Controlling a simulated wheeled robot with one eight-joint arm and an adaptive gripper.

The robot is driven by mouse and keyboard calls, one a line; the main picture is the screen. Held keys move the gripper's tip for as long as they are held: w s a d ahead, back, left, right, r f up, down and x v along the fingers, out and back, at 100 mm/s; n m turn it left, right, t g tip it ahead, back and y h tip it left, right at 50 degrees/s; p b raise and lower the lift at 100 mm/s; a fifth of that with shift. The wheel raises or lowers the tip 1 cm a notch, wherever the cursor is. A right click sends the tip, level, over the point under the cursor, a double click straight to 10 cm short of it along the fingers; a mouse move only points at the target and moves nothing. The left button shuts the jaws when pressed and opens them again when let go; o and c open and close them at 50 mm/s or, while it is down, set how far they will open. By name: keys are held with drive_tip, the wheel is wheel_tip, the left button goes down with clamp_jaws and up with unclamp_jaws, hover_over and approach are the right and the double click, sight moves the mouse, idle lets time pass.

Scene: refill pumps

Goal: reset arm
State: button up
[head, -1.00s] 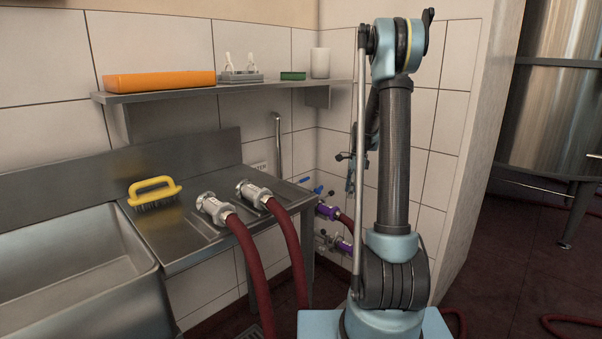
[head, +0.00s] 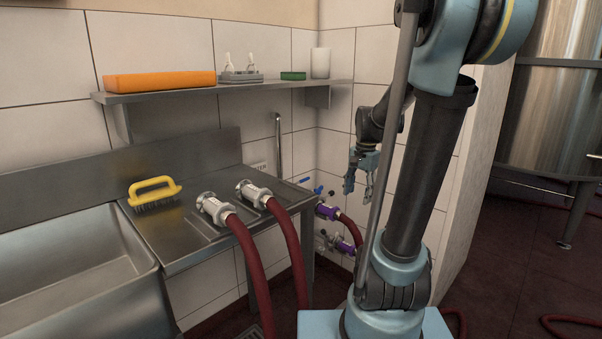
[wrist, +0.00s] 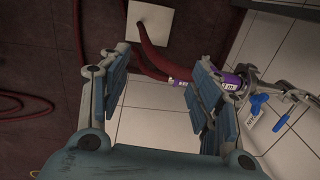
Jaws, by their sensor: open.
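My gripper (head: 358,182) hangs in the air in front of the tiled corner wall, right of the metal counter, fingers pointing down. In the wrist view my gripper (wrist: 160,95) shows two blue-grey fingers spread apart with nothing between them. Two red hoses with purple couplings (head: 326,211) join wall valves just below and left of the gripper. In the wrist view a purple coupling (wrist: 232,85) lies beyond the right finger, beside a blue valve handle (wrist: 258,104). My upper arm partly hides the wall behind it.
A sink (head: 75,260) and counter hold a yellow brush (head: 154,192) and two hose ends (head: 215,209). A steel tank (head: 560,100) stands at right. Hoses lie on the floor.

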drive_tip(key=s+f+n, duration=0.4)
drive_tip(key=s, duration=0.6)
drive_tip(key=s+f+n+t, duration=0.1)
drive_tip(key=s+f+n, duration=0.3)
drive_tip(key=s, duration=0.6)
drive_tip(key=shift+a+n+t+h, duration=0.2)
drive_tip(key=shift+n+t+h, duration=0.1)
drive_tip(key=shift+n, duration=0.5)
drive_tip(key=shift+w+f, duration=0.2)
drive_tip(key=shift+w, duration=0.25)
